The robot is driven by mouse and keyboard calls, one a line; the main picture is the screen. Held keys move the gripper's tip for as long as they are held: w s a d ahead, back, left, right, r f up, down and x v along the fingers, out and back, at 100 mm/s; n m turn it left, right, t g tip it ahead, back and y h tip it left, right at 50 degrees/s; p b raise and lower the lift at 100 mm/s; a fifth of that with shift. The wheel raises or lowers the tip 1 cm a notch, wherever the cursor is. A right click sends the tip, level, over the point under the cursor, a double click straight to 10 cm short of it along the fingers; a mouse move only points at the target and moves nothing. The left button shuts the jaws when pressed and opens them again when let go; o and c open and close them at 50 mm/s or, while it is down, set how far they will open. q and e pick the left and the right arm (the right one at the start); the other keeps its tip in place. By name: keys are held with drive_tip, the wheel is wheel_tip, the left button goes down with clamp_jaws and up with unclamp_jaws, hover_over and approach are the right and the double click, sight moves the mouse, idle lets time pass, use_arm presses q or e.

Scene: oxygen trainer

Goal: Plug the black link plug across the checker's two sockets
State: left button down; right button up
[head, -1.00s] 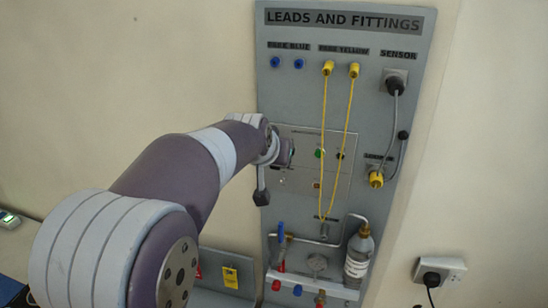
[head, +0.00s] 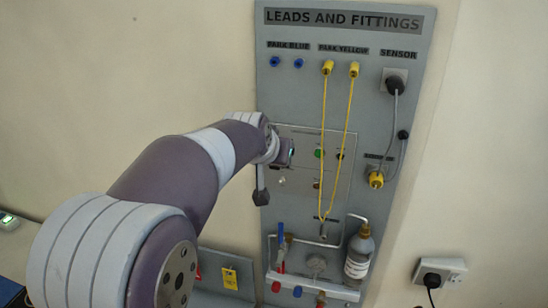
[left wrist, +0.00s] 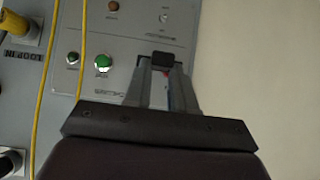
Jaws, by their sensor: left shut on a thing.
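My left gripper (left wrist: 161,72) is shut on a small black block, which I take to be the black link plug (left wrist: 162,59). It sits between the fingertips in the left wrist view, facing the grey panel. In the head view the left gripper (head: 288,152) is at the left edge of the framed control plate (head: 333,196) on the upright board. My arm and hand hide the plug there. I cannot make out the checker's two sockets, nor whether the plug touches the panel. My right gripper is not in view.
A green button (left wrist: 103,62) and a dark button (left wrist: 72,58) are left of the fingers. Yellow leads (head: 323,140) hang in front of the plate. A bottle (head: 359,252) and pipework are below. Bare wall lies right of the board in the wrist view.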

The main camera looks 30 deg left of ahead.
use_arm(q)
drive_tip(key=shift+w+a, duration=0.2)
drive_tip(key=shift+w, duration=0.6)
idle(0.6)
drive_tip(key=shift+w+r, duration=0.15)
drive_tip(key=shift+w+a+p, duration=0.1)
drive_tip(key=shift+w+p, duration=0.2)
drive_tip(key=shift+p, duration=0.05)
drive_tip(key=c, duration=0.9)
unclamp_jaws()
drive_tip(key=shift+w, duration=0.1)
drive_tip(key=shift+o, duration=0.2)
